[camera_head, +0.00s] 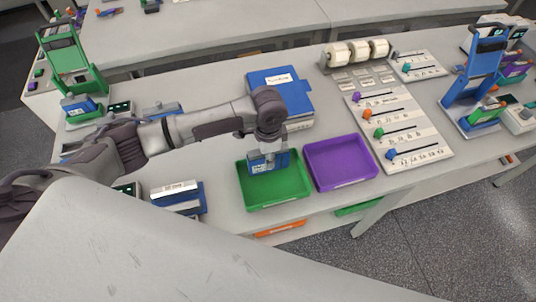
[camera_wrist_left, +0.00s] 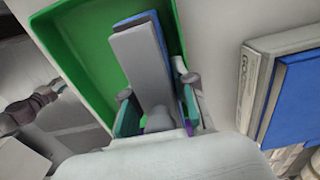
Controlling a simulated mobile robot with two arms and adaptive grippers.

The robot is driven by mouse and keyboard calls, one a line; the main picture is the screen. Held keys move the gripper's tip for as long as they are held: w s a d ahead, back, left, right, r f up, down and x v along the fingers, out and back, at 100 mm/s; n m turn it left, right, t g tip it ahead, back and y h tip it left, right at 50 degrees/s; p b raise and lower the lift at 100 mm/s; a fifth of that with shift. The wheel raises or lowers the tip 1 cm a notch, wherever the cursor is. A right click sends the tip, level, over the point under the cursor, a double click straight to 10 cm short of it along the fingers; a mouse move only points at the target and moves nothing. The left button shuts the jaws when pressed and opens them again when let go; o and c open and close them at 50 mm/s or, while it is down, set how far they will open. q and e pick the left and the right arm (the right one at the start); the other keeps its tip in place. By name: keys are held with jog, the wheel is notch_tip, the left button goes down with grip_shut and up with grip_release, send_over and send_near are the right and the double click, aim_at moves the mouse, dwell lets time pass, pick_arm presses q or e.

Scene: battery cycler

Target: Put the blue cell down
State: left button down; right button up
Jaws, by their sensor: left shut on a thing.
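The blue cell (camera_head: 271,164) is upright in my left gripper (camera_head: 266,147), within the outline of the green tray (camera_head: 275,202). In the left wrist view, the cell's grey face and blue edge (camera_wrist_left: 150,50) stand between the two fingers of my left gripper (camera_wrist_left: 158,112), with the green tray (camera_wrist_left: 82,62) around and below. The gripper is shut on the cell. I cannot tell whether the cell's lower edge touches the tray floor. The rest of the tray looks empty. My right gripper is not in view.
A purple tray (camera_head: 340,162) stands right beside the green one. A blue binder (camera_head: 283,92) lies behind it. Blue and white boxes (camera_head: 178,197) lie to the left. Slider panels (camera_head: 398,127) and a label-roll holder (camera_head: 357,57) are farther right.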

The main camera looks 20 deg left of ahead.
pick_arm(q)
jog(key=c, duration=0.9)
grip_release()
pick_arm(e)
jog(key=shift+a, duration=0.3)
pick_arm(q)
jog(key=shift+r, duration=0.1)
notch_tip(320, 180, up, 11)
jog(key=b, duration=0.2)
jog(key=shift+b, duration=0.4)
jog(key=shift+r, duration=0.55)
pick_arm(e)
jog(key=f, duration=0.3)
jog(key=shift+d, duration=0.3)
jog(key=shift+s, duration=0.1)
